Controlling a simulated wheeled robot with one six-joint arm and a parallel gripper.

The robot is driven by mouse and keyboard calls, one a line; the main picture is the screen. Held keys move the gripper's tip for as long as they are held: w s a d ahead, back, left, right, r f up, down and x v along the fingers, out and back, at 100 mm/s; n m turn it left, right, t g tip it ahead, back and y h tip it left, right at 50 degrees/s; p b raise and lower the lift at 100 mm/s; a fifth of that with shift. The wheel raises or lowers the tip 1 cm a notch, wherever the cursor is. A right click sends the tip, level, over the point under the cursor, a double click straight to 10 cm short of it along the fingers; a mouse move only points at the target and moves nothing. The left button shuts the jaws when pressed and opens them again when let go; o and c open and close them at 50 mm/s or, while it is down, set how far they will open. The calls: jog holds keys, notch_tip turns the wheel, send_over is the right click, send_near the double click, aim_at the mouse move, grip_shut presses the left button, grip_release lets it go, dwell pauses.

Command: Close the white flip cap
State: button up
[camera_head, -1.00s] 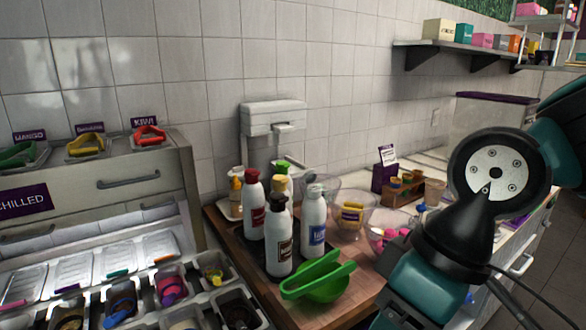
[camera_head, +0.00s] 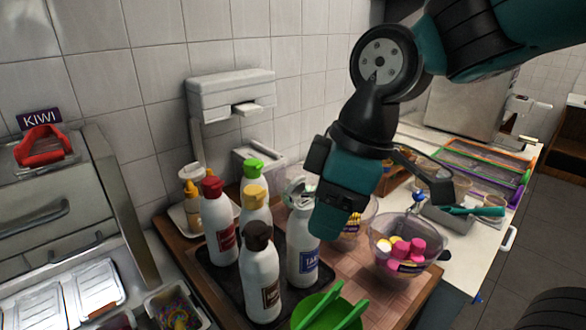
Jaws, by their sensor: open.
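Bottles with brown (camera_head: 259,275), yellow (camera_head: 255,215), red (camera_head: 217,225) and green (camera_head: 252,170) caps crowd the left side. A green bowl (camera_head: 322,312) with green tongs is in front. A clear bowl (camera_head: 405,240) of pink and white pieces stands right.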

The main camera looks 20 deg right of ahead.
aim_at(298, 176)
jog(key=w+d+r+n+t+h+p, duration=0.1)
jog(key=w+d+r+n, duration=0.2)
jog(key=w+r+n, duration=0.4)
jog(key=w+d+r+n+t+h+p, duration=0.15)
jog(key=w+n, duration=0.25)
jog(key=w, duration=0.5)
jog(key=shift+g+y, duration=0.25)
jog(key=p+x, duration=0.1)
jog(key=x, duration=0.4)
jog(key=p+x, duration=0.1)
jog(key=x, duration=0.5)
jog(key=d+p+x, duration=0.1)
jog(key=p+x, duration=0.1)
jog(key=x, duration=0.3)
jog(key=shift+f, duration=0.35)
grip_shut()
